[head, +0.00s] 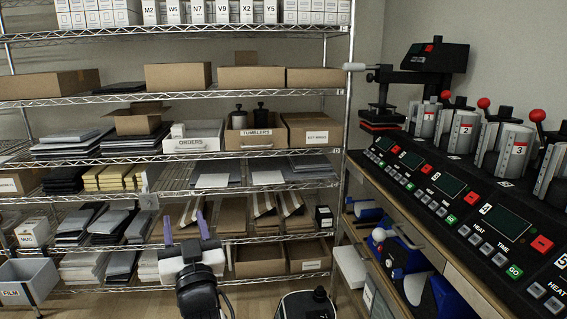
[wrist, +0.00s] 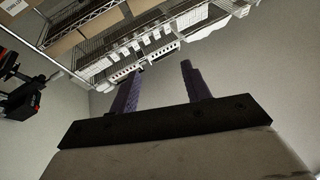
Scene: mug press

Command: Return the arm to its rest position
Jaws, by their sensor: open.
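My gripper (head: 186,222) shows low in the head view, left of centre, with its two purple fingers pointing up in front of the shelf rack. The fingers are apart and nothing is between them. In the wrist view my gripper (wrist: 160,82) is also open and empty, and its fingers point toward the upper part of the rack and the bare wall. My arm behind the gripper shows only in part at the bottom edge of the head view.
A wire shelf rack (head: 215,153) with boxes and stacked packs stands behind the gripper. At the right, a bench carries mug presses (head: 462,132) with red-knobbed levers and a control panel (head: 437,188). A grey FILM bin (head: 28,281) sits at lower left. Floor shows at the bottom.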

